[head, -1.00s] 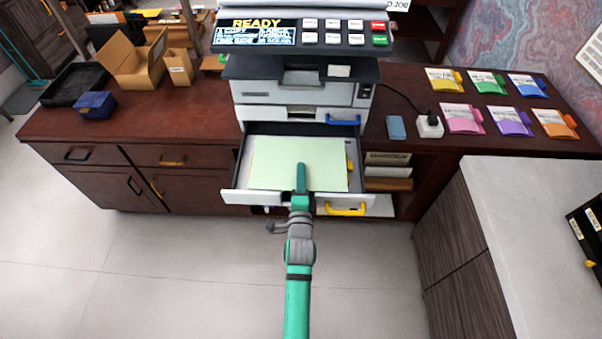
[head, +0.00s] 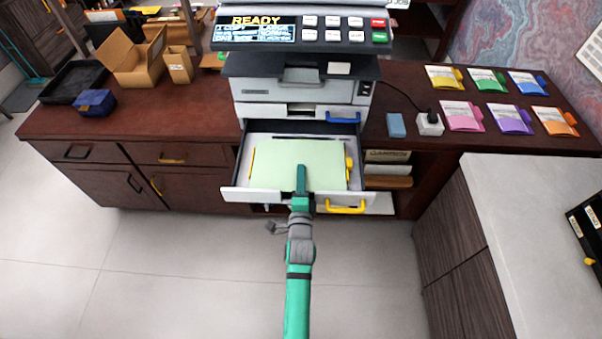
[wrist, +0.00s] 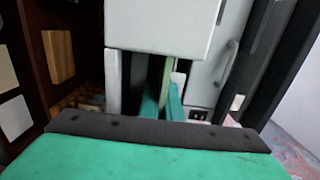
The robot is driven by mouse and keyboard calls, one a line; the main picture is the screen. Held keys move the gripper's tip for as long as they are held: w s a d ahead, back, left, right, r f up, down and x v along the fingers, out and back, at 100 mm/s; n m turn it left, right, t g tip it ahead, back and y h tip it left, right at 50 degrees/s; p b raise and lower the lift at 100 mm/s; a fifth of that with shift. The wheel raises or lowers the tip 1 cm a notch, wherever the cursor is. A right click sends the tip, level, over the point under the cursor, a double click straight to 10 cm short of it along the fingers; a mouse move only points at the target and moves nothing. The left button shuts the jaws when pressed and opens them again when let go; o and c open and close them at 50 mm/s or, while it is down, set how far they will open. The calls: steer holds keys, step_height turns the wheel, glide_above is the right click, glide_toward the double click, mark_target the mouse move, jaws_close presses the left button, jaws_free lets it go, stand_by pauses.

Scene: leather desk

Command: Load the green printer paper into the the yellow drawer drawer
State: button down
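The pale green printer paper (head: 285,158) lies flat within the outline of the open drawer in the head view. I cannot tell whether it rests on the drawer's floor or hovers just above. The drawer (head: 243,195) is white, pulled out of the printer, with a yellow handle (head: 346,209) at its front right. My gripper (head: 301,178) is over the paper's front edge. In the wrist view, my teal fingers (wrist: 163,104) stand on both sides of the paper's thin green edge (wrist: 167,75) and appear closed on it. A white panel hides part of the view there.
The printer (head: 300,92) stands above the drawer, with a blue-handled drawer (head: 343,119) shut over it. Yellow guides flank the paper. A blue block (head: 397,125), a white charger (head: 430,125) and several coloured folders lie right. Open boxes (head: 138,62) stand left.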

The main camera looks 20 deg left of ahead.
steer(key=shift+f, duration=0.25)
steer(key=c, duration=1.9)
jaws_free()
steer(key=shift+f, duration=0.3)
steer(key=shift+s+f, duration=0.1)
steer(key=shift+f, duration=0.1)
steer(key=shift+s, duration=0.1)
steer(key=shift+s+d, duration=0.1)
steer(key=shift+s, duration=0.05)
steer(key=r+v, duration=0.1)
steer(key=v, duration=0.9)
